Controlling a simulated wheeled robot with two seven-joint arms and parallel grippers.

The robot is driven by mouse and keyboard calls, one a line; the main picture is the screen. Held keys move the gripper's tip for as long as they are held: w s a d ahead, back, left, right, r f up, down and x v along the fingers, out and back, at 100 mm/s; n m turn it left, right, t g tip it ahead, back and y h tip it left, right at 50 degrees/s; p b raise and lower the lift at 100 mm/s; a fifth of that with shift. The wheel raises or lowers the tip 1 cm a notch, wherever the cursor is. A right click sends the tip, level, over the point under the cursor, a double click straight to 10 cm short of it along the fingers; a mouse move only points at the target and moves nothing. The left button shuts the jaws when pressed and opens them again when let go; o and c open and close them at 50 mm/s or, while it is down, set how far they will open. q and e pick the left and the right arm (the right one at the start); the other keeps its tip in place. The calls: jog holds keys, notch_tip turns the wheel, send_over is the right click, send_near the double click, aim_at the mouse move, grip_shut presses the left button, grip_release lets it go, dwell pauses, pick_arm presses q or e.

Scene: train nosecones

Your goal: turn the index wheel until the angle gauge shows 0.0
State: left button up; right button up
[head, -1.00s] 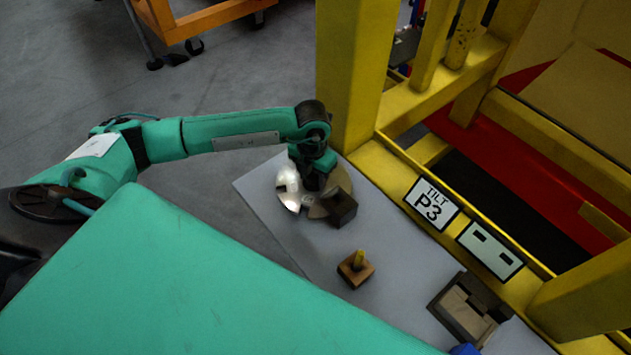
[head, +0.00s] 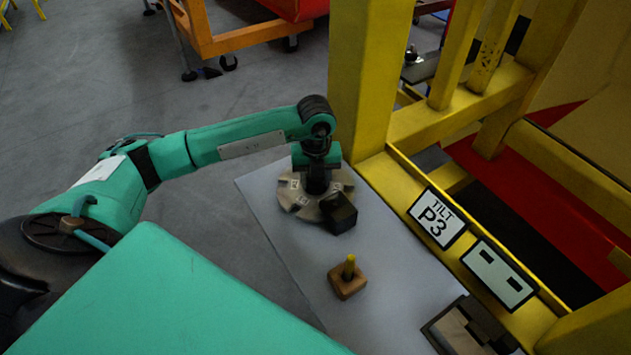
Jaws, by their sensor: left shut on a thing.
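The index wheel (head: 298,203) is a flat, pale, notched disc with small labels near its rim, lying on the grey board by the yellow post. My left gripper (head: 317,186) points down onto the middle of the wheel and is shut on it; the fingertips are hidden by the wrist. A dark block (head: 341,214) sits at the wheel's near right edge. No angle gauge reading can be made out. A white panel (head: 498,274) with two dark marks is on the yellow frame, beside a "TILT P3" sign (head: 438,218). My right gripper is not in view.
A wooden block with a yellow peg (head: 347,279) stands on the grey board (head: 375,318). A dark-edged box (head: 467,328) lies at the lower right. The yellow post (head: 365,80) rises close behind the wheel. Grey floor is clear at left.

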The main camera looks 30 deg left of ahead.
pick_arm(q)
jog(key=shift+n, duration=0.7)
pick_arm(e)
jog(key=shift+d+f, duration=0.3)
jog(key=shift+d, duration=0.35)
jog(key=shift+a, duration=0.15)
pick_arm(q)
jog(key=o, duration=1.4)
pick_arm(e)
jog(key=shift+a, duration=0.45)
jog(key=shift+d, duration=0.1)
